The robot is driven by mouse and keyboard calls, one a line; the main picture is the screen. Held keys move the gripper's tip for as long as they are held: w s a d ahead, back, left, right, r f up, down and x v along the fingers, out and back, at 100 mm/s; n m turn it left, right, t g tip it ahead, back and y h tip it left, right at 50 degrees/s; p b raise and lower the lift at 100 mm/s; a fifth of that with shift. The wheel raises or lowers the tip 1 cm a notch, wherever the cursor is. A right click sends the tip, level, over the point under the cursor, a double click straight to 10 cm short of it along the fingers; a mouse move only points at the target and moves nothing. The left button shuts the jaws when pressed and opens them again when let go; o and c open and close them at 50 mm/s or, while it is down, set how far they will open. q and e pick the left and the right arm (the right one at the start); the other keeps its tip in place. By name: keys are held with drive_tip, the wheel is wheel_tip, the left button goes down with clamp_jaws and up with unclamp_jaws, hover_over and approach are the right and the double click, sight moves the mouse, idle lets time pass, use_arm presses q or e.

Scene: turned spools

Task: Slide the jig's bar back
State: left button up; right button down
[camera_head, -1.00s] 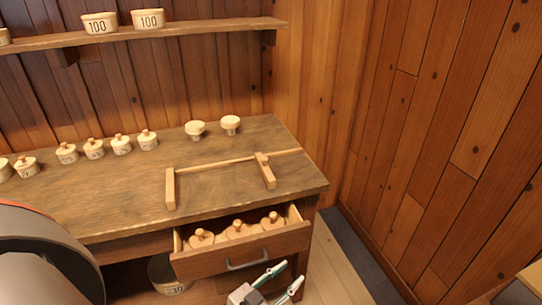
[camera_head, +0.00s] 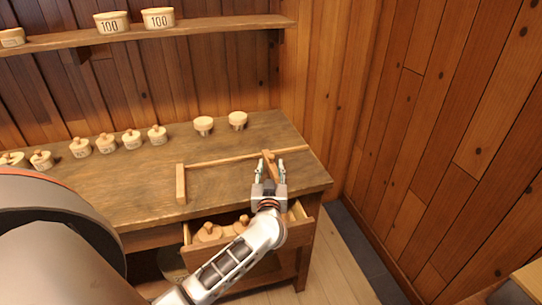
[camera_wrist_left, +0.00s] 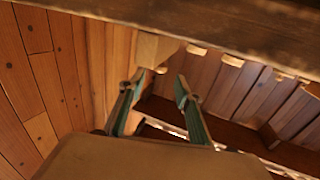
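The wooden jig lies on the workbench (camera_head: 150,180). Its long thin bar (camera_head: 225,160) runs left to right, with an upright end block (camera_head: 181,184) at the left. A crosswise block (camera_head: 268,156) sits on the bar near the right. My left gripper (camera_head: 269,166) is open at this block, one finger on each side of its near part. The left wrist view, upside down, shows the open fingers (camera_wrist_left: 159,76) with a pale block (camera_wrist_left: 155,47) in line with the gap; I cannot tell whether they touch it. My right gripper is not in view.
Two round spools (camera_head: 203,125) (camera_head: 237,120) stand behind the bar, and several knobbed lidded pots (camera_head: 132,139) stand at the back left. Below my left gripper, an open drawer (camera_head: 208,244) holds more knobbed pieces. A shelf (camera_head: 200,28) carries pots marked 100.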

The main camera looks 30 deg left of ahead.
sight(271, 158)
use_arm(q)
drive_tip(key=b+x, duration=0.1)
drive_tip(key=x, duration=0.5)
drive_tip(key=shift+w+a, duration=0.1)
drive_tip(key=shift+w, duration=0.1)
clamp_jaws()
